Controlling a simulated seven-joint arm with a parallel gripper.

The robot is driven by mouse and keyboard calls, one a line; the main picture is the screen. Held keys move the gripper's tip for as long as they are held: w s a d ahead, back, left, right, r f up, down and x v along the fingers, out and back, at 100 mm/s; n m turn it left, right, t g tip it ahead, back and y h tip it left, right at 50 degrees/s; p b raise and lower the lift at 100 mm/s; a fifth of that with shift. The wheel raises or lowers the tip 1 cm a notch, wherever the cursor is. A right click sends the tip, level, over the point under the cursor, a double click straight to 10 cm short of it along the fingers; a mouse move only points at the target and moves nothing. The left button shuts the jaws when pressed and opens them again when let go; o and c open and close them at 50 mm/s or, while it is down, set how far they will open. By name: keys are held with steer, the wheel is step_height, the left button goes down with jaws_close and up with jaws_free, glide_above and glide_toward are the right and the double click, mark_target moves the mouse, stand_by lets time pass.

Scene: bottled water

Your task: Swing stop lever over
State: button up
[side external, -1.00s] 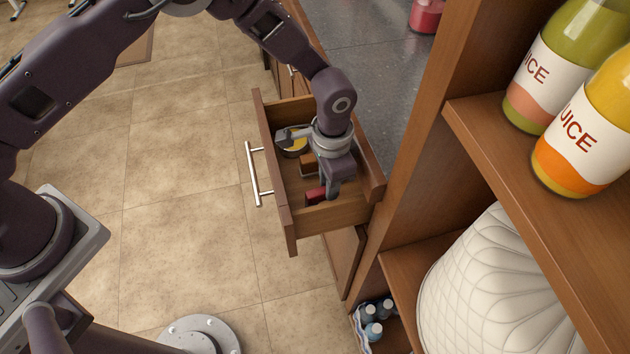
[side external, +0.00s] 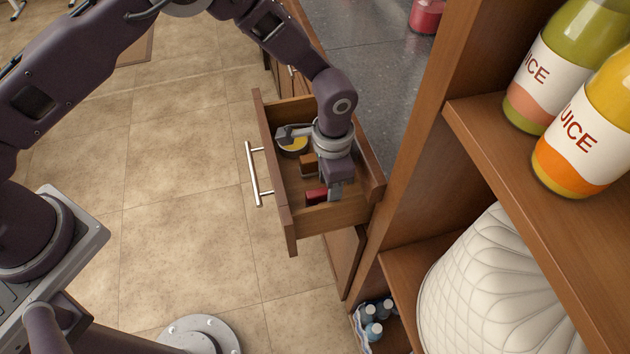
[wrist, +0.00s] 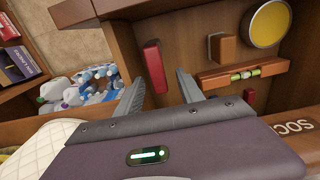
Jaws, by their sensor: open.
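The open wooden drawer (side external: 345,214) holds a red block-like piece (side external: 316,194), a brown block (side external: 308,163) and a round yellow-faced piece (side external: 293,147). I cannot tell for sure which piece is the stop lever. My gripper (side external: 334,196) is inside the drawer, pointing down, just right of the red piece. In the wrist view my gripper (wrist: 160,76) has its fingers spread, with the red piece (wrist: 155,66) showing beyond and between them. I cannot tell whether a finger touches it. The brown block (wrist: 223,49) and yellow disc (wrist: 268,25) are to the right.
A wooden bar (wrist: 240,73) with a small green-and-white tube on it is right of the fingers. The drawer's metal handle (side external: 253,174) faces the open floor. A shelf (side external: 500,150) with juice bottles stands at right. Small bottles (side external: 373,322) lie low down.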

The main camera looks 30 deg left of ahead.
steer(key=shift+s+r, duration=0.1)
steer(key=shift+r, duration=3.4)
steer(key=s+a+r+n+t, duration=0.1)
steer(key=s+a+r+n, duration=0.15)
steer(key=a+r, duration=0.65)
steer(key=s+a+r+n+t, duration=0.25)
steer(key=a+r, duration=0.25)
steer(key=r, duration=0.8)
steer(key=s+a+r+n+t, duration=0.1)
steer(key=s+a, duration=0.3)
steer(key=s, duration=0.5)
steer(key=s+a+r+n+t, duration=0.1)
steer(key=s+a+r+n, duration=0.2)
steer(key=s, duration=0.6)
steer(key=shift+s+a+r, duration=0.2)
steer(key=shift+s+a, duration=0.1)
steer(key=shift+a, duration=0.65)
